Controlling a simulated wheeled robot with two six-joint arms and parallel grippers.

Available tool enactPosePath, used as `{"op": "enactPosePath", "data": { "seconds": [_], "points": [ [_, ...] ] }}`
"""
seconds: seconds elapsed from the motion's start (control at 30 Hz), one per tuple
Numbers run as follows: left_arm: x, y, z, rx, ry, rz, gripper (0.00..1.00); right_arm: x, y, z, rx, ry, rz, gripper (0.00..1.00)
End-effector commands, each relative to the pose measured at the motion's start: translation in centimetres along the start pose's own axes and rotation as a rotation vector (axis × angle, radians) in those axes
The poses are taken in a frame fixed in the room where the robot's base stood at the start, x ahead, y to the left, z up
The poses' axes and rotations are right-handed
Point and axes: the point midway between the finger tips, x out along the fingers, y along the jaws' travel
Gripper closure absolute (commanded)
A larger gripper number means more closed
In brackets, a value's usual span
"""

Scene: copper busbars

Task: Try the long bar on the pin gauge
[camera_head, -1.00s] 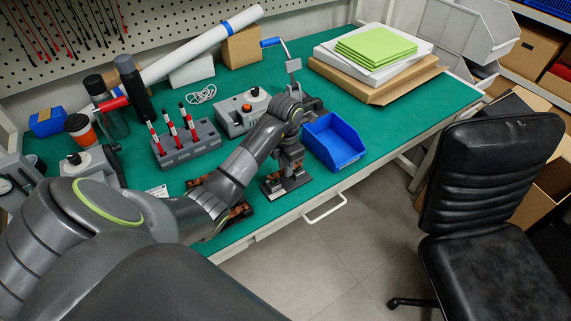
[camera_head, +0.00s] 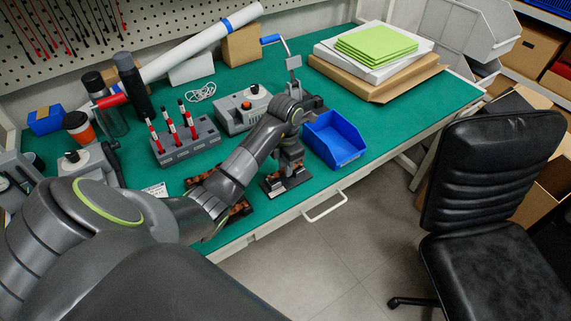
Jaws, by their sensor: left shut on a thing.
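My left gripper (camera_head: 290,165) points down at the front of the green bench, just over a small dark fixture (camera_head: 273,187) that looks like the pin gauge. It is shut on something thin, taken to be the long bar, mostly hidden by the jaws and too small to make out. I cannot tell whether the bar touches the gauge or its pins. Copper-coloured pieces (camera_head: 240,209) lie on a dark holder left of the gauge, partly covered by my left arm. My right gripper is not in view.
A blue open bin (camera_head: 336,139) stands close to the right of my gripper. Behind are a grey box with a knob (camera_head: 242,108) and a grey block with red-and-white tools (camera_head: 186,143). The bench's front edge and handle (camera_head: 325,209) are near.

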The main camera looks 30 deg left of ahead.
Motion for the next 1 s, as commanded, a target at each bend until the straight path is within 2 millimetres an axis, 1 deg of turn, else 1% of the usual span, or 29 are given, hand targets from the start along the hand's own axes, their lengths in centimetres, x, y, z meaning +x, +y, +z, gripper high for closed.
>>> {"op": "enactPosePath", "data": {
  "seconds": [0.03,0.2,0.63,1.0],
  "points": [
    [0.34,-0.02,-0.01,0.0,0.0,0.0,1.0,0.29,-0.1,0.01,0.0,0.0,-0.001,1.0],
    [0.81,-0.02,-0.01,0.0,0.0,0.0,1.0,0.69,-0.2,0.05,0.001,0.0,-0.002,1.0],
    [0.84,-0.03,-0.02,0.0,0.0,0.0,1.0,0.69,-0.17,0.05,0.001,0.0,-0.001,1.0],
    [1.28,-0.03,-0.01,0.0,0.0,0.0,1.0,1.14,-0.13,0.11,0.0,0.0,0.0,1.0]
  ]
}}
